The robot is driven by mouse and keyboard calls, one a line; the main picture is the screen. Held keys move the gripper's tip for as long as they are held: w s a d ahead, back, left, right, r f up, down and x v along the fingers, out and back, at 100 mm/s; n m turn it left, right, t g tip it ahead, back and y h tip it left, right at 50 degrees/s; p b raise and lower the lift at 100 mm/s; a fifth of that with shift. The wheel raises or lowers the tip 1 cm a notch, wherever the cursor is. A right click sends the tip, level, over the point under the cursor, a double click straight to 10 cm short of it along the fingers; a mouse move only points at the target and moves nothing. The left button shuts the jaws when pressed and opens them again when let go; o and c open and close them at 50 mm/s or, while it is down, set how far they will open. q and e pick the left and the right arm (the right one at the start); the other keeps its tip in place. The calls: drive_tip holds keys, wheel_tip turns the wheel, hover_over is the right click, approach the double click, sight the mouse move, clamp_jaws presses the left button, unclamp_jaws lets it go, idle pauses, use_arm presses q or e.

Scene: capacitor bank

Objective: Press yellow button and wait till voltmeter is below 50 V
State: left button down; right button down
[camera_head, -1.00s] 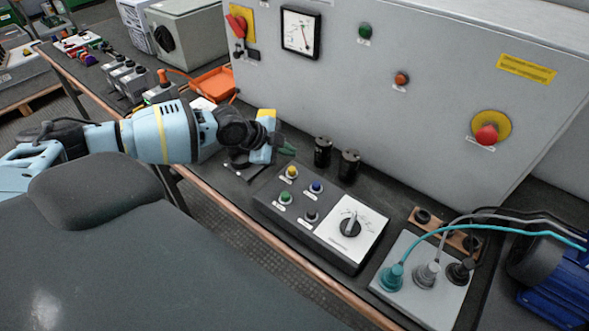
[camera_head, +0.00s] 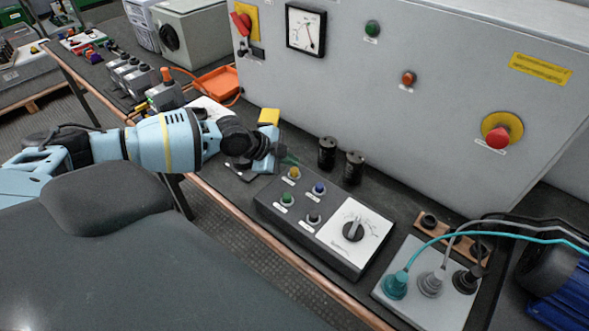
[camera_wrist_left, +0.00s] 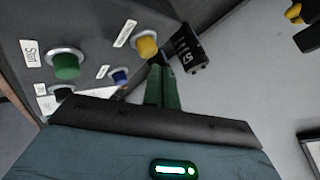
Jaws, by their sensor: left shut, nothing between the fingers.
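The yellow button (camera_head: 294,173) sits at the upper left of a dark control box (camera_head: 268,208), beside blue, green and black buttons. It also shows in the left wrist view (camera_wrist_left: 145,46). My left gripper (camera_head: 291,161) is shut and empty, its green fingertips close to the yellow button. In the left wrist view the fingertips (camera_wrist_left: 161,68) appear at the button's lower right edge; I cannot tell if they touch it. The voltmeter (camera_head: 306,30) is a white square dial on the grey cabinet; its needle leans toward the lower right, and its scale is too small to read. My right gripper is out of view.
Two black cylinders (camera_head: 327,152) stand just behind the control box. A rotary knob (camera_head: 353,231) is on its right part. A socket plate with cables (camera_head: 430,285) lies further right. The grey cabinet (camera_head: 430,130) rises behind the bench.

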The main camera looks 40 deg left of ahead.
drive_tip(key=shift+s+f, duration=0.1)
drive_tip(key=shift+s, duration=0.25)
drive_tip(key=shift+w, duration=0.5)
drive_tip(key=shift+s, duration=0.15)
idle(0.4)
use_arm(q)
drive_tip(key=shift+f, duration=0.5)
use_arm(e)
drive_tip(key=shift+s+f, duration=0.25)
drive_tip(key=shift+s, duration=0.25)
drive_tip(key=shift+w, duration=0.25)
